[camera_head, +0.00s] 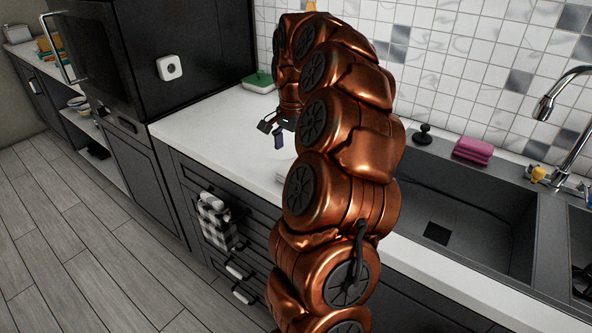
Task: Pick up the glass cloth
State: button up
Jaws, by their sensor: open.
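A black-and-white checked cloth (216,224) hangs over a handle on the front of the dark cabinet. A pink folded cloth (473,150) lies on the counter behind the sink. I cannot tell for certain which of the two is the glass cloth. My gripper (271,134) is open, with its dark fingers apart over the white counter. It is above and to the right of the checked cloth and well left of the pink one. I see nothing between its fingers. My copper arm hides part of the counter and cabinet front.
The white counter (205,124) is mostly clear near the gripper. A green-and-white container (259,82) stands by the tiled wall. The dark sink (455,212) and a tall tap (567,90) are on the right. A tall black appliance cabinet (120,60) borders the counter's left end.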

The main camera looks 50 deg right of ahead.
jog(key=shift+s+d+f+p, duration=0.15)
jog(key=shift+f+p, duration=0.2)
jog(key=shift+f, duration=1)
jog(key=shift+s+f+p, duration=0.1)
jog(key=shift+f+p, duration=0.25)
jog(key=shift+f, duration=0.95)
jog(key=c, duration=1.2)
jog(key=shift+c, duration=0.2)
jog(key=shift+r+b, duration=0.6)
jog(key=shift+r, duration=1.1)
jog(key=shift+s+r, duration=0.1)
jog(key=s+a+r+b, duration=0.1)
jog(key=s+a+b, duration=0.2)
jog(key=s+a, duration=0.6)
jog(key=s, duration=0.3)
jog(key=shift+s+a+r, duration=0.2)
jog(key=shift+a+r, duration=0.05)
jog(key=shift+a, duration=0.15)
